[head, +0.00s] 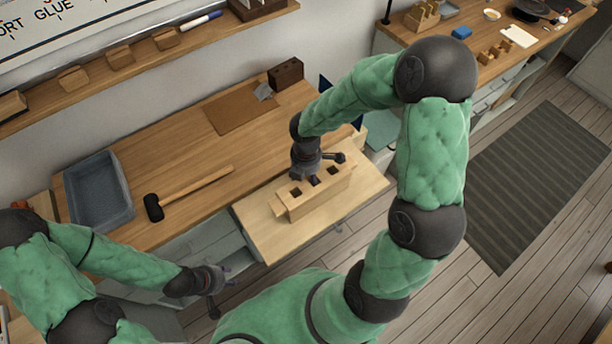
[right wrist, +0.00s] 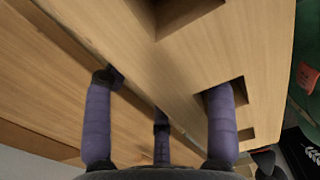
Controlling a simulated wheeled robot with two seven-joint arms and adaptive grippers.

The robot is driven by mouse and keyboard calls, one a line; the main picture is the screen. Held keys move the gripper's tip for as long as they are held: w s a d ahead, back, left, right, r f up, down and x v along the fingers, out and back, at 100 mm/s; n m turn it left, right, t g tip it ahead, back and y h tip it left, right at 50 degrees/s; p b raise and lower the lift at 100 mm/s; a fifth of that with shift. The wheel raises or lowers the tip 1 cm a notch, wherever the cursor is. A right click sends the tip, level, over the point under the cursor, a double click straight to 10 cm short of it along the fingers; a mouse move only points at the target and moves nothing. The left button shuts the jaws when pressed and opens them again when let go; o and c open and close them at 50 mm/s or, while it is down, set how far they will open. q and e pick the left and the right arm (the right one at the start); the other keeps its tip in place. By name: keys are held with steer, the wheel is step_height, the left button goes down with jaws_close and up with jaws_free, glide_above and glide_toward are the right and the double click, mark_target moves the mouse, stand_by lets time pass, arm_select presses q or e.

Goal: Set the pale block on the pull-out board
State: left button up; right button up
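The pale block (head: 322,194), a long wooden piece with several square holes in its top, is at the pull-out board (head: 265,233). It looks seated on the board, though a small gap beneath it cannot be ruled out. My left gripper (head: 219,290) is empty, fingers spread, low in front of the drawers.
On the workbench (head: 200,140) are a grey-blue tray (head: 98,190), a mallet (head: 190,192), a brown mat (head: 238,112) and a dark block with holes (head: 286,73). A shelf (head: 135,68) runs along the wall. The board's right and front-left parts are bare.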

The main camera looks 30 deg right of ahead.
step_height(320, 180, up, 12)
steer(key=p, duration=0.4)
steer(key=shift+r, duration=0.15)
